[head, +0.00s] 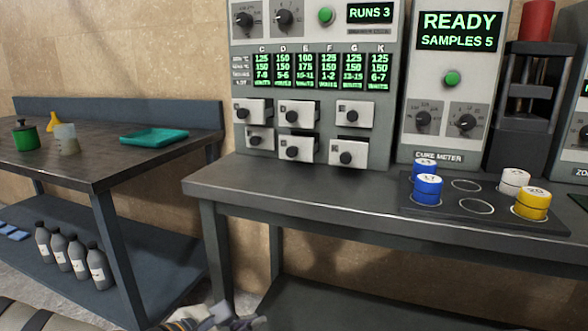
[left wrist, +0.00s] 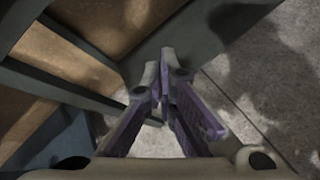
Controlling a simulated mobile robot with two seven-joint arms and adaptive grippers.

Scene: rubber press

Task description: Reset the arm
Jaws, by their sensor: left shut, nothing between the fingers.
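My left arm comes in at the bottom left of the head view, low in front of the tables. Its gripper (head: 232,320) is at the bottom edge, partly cut off. In the left wrist view the gripper (left wrist: 163,95) has its fingers together with nothing between them. It points down toward the pale floor beside dark table framing, and touches nothing that I can see. My right arm and gripper are not in view.
The right table (head: 300,190) bears a control cabinet (head: 310,95), a cure meter (head: 450,80) and a dark tray (head: 470,218) with blue, white and yellow samples. The left table (head: 90,170) holds a green dish (head: 154,138); several grey bottles (head: 78,257) stand below.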

